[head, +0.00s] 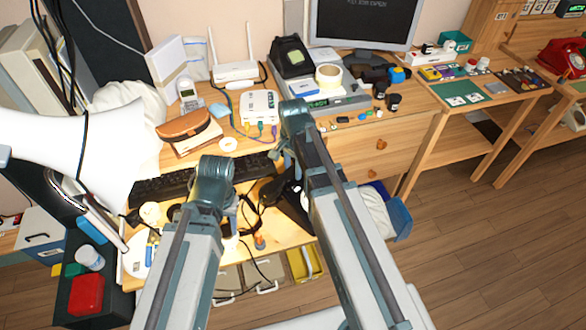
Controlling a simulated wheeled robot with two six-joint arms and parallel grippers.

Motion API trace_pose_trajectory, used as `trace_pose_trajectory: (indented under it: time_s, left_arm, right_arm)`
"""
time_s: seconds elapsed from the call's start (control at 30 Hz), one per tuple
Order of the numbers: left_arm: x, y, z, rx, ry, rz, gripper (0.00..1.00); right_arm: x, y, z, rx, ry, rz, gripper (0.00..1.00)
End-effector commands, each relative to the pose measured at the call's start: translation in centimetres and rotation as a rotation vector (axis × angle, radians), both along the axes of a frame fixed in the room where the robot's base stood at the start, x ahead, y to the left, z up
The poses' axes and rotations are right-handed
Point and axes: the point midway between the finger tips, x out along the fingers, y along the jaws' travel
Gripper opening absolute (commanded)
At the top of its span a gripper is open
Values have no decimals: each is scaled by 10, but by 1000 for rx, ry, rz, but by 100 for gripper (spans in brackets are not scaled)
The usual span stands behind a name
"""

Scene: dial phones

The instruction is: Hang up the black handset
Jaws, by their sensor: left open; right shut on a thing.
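A black phone (294,202) sits near the front edge of the desk, largely covered by my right forearm. My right gripper (279,166) points down just left of it and is shut. It appears to hold the black handset (269,190), close to the phone body. The arm hides most of the grip, and I cannot tell whether the handset touches the cradle. My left gripper (231,224) is open and empty over the front of the desk, left of the phone. Its fingertips are partly hidden by its own wrist.
A black keyboard (165,187) lies behind my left gripper, and dark cords (249,212) run between the grippers. A white router (236,72), tape roll (328,75) and monitor (362,20) stand behind. A red phone (562,60) is on the far right table.

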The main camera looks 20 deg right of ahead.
Motion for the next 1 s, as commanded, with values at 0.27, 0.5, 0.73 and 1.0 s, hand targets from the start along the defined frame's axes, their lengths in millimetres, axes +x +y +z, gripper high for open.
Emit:
trace_pose_trajectory:
  time_s: [0.27,0.5,0.73,1.0]
  left_arm:
    - [0,0,0,0,0,0,50]
    - [0,0,-1,0,0,0,50]
    - [0,0,0,0,0,0,50]
    - [0,0,14,0,0,0,50]
  right_arm:
    - [0,0,0,0,0,0,47]
    - [0,0,0,0,0,0,74]
    - [0,0,0,0,0,0,74]
    - [0,0,14,0,0,0,74]
